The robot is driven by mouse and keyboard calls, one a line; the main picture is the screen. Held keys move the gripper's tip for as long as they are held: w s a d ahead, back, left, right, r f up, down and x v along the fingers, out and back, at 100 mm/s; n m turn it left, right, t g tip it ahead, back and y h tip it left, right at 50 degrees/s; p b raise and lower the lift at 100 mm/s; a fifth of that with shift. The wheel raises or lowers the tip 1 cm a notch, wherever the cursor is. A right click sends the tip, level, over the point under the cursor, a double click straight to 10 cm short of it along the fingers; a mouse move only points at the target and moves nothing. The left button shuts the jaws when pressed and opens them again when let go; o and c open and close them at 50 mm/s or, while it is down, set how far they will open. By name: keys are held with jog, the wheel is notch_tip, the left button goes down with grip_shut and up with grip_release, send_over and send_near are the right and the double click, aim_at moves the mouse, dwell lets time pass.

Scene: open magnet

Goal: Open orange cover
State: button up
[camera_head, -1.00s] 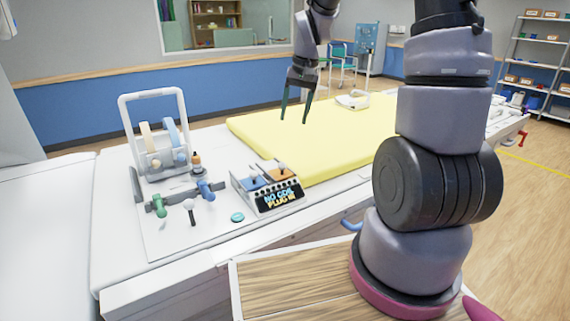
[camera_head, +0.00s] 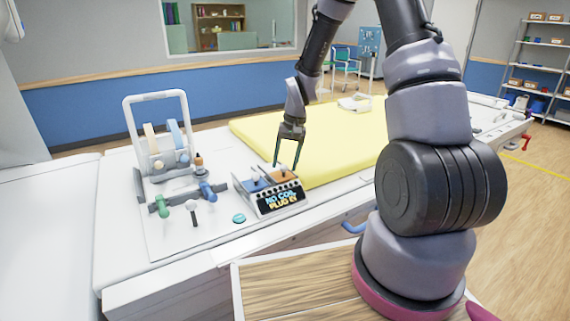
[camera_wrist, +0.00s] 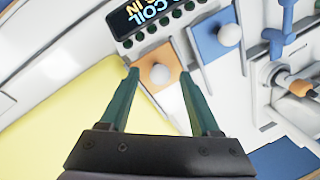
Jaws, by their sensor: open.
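The orange cover (camera_wrist: 160,65) is a flat square plate with a round white knob (camera_wrist: 159,74) on the coil plug box (camera_head: 283,203). In the head view the orange cover (camera_head: 279,175) is partly hidden behind my gripper. A blue cover (camera_wrist: 216,43) with a white knob lies beside it. My gripper (camera_wrist: 160,73) is open and points down over the orange cover. Its two fingertips show on either side of the knob in the wrist view. I cannot tell whether they are level with it or above it.
A yellow mattress (camera_head: 330,150) lies behind and right of the box. A panel (camera_head: 165,235) with green and blue valves and a white frame (camera_head: 154,97) stand to the left. A teal disc (camera_head: 239,218) lies in front of the box.

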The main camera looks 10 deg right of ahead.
jog(key=shift+f, duration=0.35)
jog(key=shift+a, duration=0.1)
grip_shut()
dwell(1.1)
